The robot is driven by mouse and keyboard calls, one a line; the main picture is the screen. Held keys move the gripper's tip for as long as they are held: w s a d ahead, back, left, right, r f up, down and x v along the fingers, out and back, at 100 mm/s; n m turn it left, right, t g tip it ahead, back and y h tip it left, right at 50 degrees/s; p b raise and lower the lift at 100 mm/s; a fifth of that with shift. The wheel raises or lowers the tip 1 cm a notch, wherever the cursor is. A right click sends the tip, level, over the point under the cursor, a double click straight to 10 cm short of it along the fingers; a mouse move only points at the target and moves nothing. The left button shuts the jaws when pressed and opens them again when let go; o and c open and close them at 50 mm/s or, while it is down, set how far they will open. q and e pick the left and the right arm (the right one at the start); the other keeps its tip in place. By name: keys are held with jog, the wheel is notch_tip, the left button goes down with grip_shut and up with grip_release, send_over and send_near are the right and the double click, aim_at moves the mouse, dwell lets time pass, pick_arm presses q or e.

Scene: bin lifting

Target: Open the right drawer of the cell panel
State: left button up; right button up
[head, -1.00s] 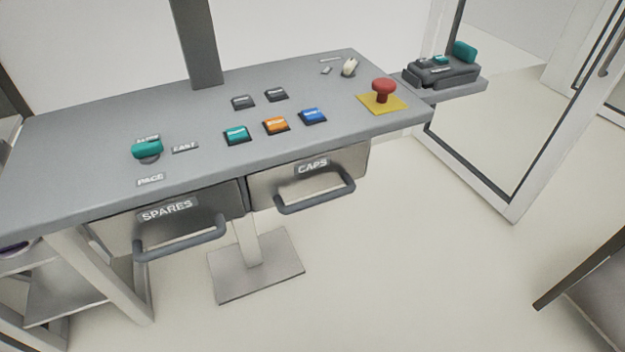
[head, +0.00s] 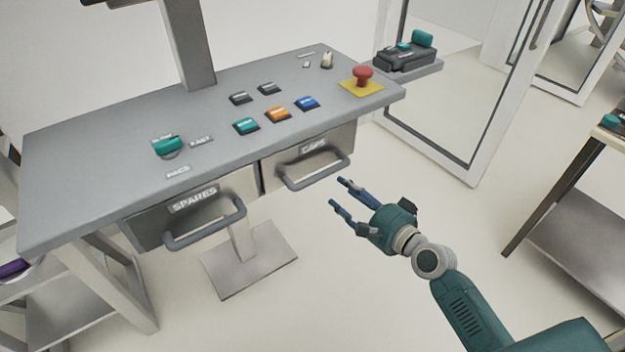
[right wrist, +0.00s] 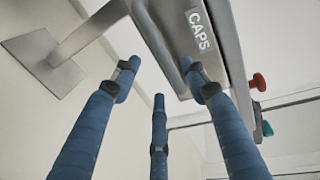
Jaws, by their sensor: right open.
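The right drawer (head: 312,152), labelled CAPS, is shut under the cell panel (head: 95,125). Its grey bar handle (head: 318,179) sticks out in front. The CAPS drawer also shows in the right wrist view (right wrist: 208,62), with its handle (right wrist: 163,48) near the fingertips. The left drawer (head: 150,222), labelled SPARES, also looks shut. My right gripper (head: 339,192), teal with blue fingers, is open and empty, just right of and in front of the CAPS handle. I see no contact with the handle in the head view. My left gripper is not in view.
On the panel top are a red mushroom button (head: 363,75) on a yellow plate, several coloured buttons (head: 277,114) and a teal knob (head: 167,146). A glass door (head: 440,90) stands behind at the right. A table (head: 590,190) is at the right edge. The floor between is clear.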

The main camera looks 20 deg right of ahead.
aim_at(323, 176)
jog(key=x, duration=1)
jog(key=shift+w+d+f, duration=0.1)
jog(key=shift+w+f, duration=0.1)
jog(key=shift+w, duration=0.25)
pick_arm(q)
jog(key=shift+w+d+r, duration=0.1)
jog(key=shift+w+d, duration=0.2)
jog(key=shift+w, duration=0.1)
pick_arm(e)
grip_shut()
